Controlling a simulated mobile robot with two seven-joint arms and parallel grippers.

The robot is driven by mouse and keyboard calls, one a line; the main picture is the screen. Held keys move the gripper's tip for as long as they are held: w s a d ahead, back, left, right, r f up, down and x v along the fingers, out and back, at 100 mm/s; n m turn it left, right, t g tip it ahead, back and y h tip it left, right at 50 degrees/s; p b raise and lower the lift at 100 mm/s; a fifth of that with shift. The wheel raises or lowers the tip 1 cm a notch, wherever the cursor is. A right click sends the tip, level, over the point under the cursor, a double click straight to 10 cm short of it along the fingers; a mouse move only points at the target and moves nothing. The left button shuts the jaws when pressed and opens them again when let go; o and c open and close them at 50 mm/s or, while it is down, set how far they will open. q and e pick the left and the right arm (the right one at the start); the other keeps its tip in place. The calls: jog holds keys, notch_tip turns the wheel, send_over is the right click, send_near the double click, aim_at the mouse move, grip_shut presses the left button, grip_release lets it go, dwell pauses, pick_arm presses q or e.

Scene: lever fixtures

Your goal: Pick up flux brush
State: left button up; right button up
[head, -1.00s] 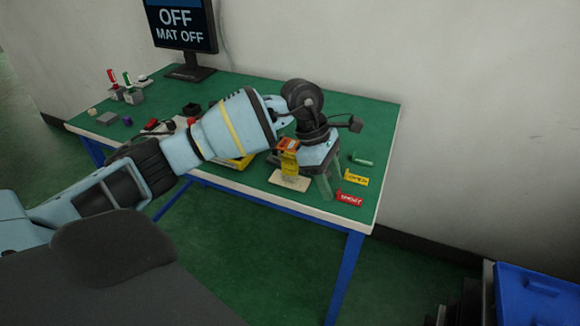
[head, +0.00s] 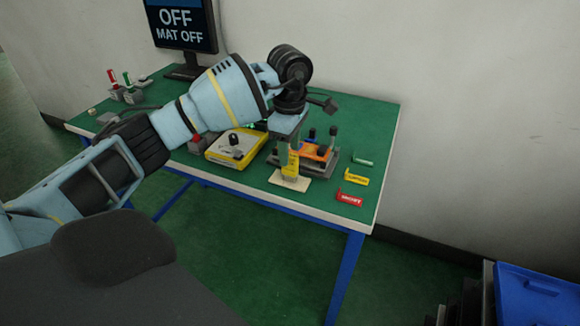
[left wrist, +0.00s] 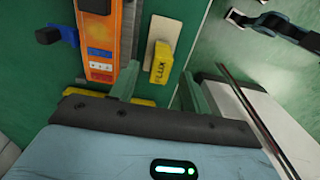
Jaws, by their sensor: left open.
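The flux brush, a yellow block marked "FLUX" (left wrist: 160,65), stands on a cream pad (left wrist: 156,34) in the left wrist view. In the head view the yellow brush (head: 293,162) rises from the cream pad (head: 289,182) near the table's front edge. My left gripper (head: 289,160) is above the pad and pointing down at the brush. In the left wrist view my left gripper (left wrist: 159,88) is open, with one green finger on each side of the brush. I cannot tell whether either finger touches it. My right gripper is out of view.
An orange fixture with black knobs (head: 318,152) stands close by the brush. A yellow box with a black knob (head: 236,148) is to its left. Green (head: 362,161), yellow (head: 356,178) and red (head: 350,198) label pieces lie on the right. A monitor (head: 180,25) stands behind.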

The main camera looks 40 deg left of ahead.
aim_at(290, 168)
pick_arm(q)
notch_tip(290, 168, down, 5)
jog(key=shift+d+f, duration=0.1)
dwell(0.3)
grip_shut()
